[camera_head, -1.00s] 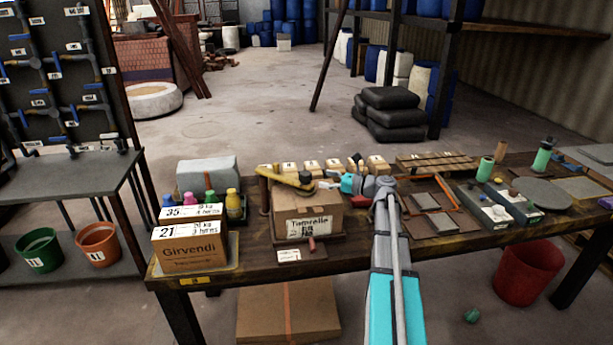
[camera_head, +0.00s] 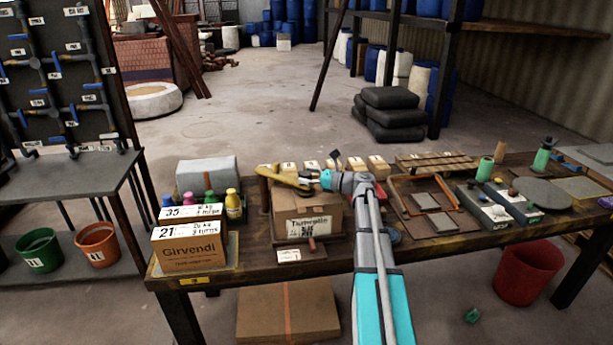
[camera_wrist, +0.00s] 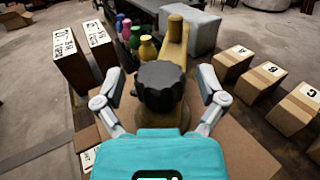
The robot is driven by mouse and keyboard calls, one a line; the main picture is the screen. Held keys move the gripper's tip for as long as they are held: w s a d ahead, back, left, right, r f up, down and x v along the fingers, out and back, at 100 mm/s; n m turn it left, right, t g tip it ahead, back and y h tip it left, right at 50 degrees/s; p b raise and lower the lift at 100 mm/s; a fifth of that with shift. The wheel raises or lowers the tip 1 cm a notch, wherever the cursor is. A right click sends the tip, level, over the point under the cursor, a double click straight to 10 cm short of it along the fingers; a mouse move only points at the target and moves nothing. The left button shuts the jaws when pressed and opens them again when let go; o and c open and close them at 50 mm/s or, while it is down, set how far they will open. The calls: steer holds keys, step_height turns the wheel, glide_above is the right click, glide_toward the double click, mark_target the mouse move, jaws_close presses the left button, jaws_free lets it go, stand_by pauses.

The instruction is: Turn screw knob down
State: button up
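The black ribbed screw knob (camera_wrist: 161,86) sits on top of a yellow-brown clamp in the wrist view. The clamp's arm (camera_wrist: 175,38) runs away from me behind it. My gripper (camera_wrist: 161,76) is open, with one finger on each side of the knob and a visible gap on both sides. In the head view the yellow clamp (camera_head: 286,180) stands over a cardboard box (camera_head: 307,222) on the table. My gripper (camera_head: 314,180) is at the clamp's right end there, and the knob is hard to make out. The screw below the knob is hidden.
Colored bottles (camera_head: 233,204) and a grey block (camera_head: 207,174) stand left of the clamp. A Girvendi carton (camera_head: 188,250) is at the table's front left. Small cardboard boxes (camera_head: 376,163) line the back. Trays and grey blocks (camera_head: 494,216) lie to the right.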

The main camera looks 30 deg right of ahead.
steer(key=c, duration=1)
steer(key=shift+o, duration=0.2)
steer(key=shift+s+m+t+h, duration=0.1)
steer(key=shift+m+t+h, duration=0.3)
steer(key=shift+h, duration=0.1)
steer(key=shift+s+a+m+t+h, duration=0.1)
steer(key=shift+a+m+t+h, duration=0.05)
steer(key=shift+m+t+h, duration=1.1)
steer(key=m+t+h, duration=0.1)
steer(key=m+h, duration=0.1)
steer(key=h, duration=0.2)
steer(key=m+h, duration=0.3)
steer(key=h, duration=0.1)
steer(key=shift+a+t+h, duration=0.1)
steer(key=shift+t+h, duration=0.25)
steer(key=m+h, duration=0.2)
steer(key=h, duration=0.1)
steer(key=m+g+h, duration=0.1)
steer(key=m+h, duration=0.2)
steer(key=h, duration=0.1)
steer(key=shift+w, duration=0.2)
steer(key=shift+m+g+h, duration=1.05)
steer(key=shift+m+h, duration=0.1)
steer(key=shift+h, duration=0.4)
steer(key=shift+m+g+h, duration=1.05)
steer(key=shift+m+h, duration=0.05)
steer(key=shift+h, duration=0.45)
steer(key=shift+g, duration=0.3)
